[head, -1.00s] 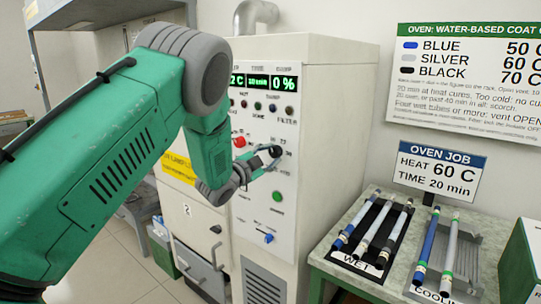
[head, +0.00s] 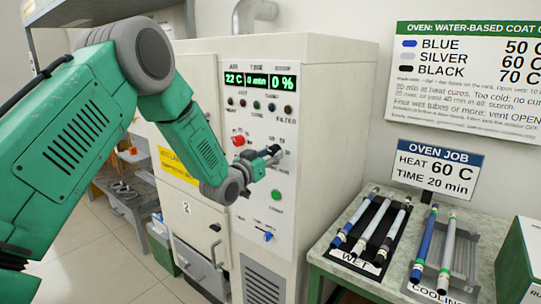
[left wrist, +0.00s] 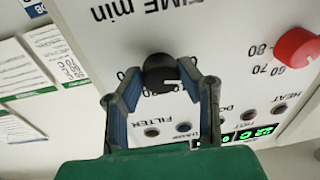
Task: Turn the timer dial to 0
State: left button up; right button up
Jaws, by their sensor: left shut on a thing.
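The timer dial is a black knob (left wrist: 160,70) under the label "TIME min" on the oven's white panel, seen upside down in the left wrist view. My left gripper (left wrist: 160,84) is shut on it, one blue-padded finger on each side. A white mark shows on the knob's edge. In the head view my left gripper (head: 268,158) reaches the panel from the left and partly hides the dial. The oven display (head: 257,80) reads 22 C, 0 min and 0 %. My right gripper is not in view.
A red heat knob (head: 238,141) sits left of the dial, a green button (head: 276,195) below, and a blue switch (head: 267,236) lower. A bench (head: 325,262) at right holds wet and cooling racks with tubes. The job card (head: 437,172) says 60 C, 20 min.

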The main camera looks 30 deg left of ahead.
pick_arm(q)
jog(key=n, duration=0.5)
jog(key=shift+s+f, duration=0.1)
jog(key=shift+f, duration=0.15)
jog(key=n, duration=0.3)
jog(key=shift+d+r+n+g+b, duration=0.1)
jog(key=shift+r+n+g+b, duration=0.15)
jog(key=shift+n+g+b, duration=0.05)
jog(key=shift+r+n+y, duration=0.2)
jog(key=shift+n+y, duration=0.1)
jog(key=shift+y, duration=0.1)
jog(key=o, duration=1.1)
jog(key=shift+o, duration=0.2)
jog(key=shift+w+f, duration=0.15)
jog(key=shift+w, duration=0.05)
jog(key=shift+a, duration=0.2)
jog(key=shift+s, duration=0.15)
jog(key=s, duration=1.1)
jog(key=shift+s+f, duration=0.15)
jog(key=shift+s, duration=0.15)
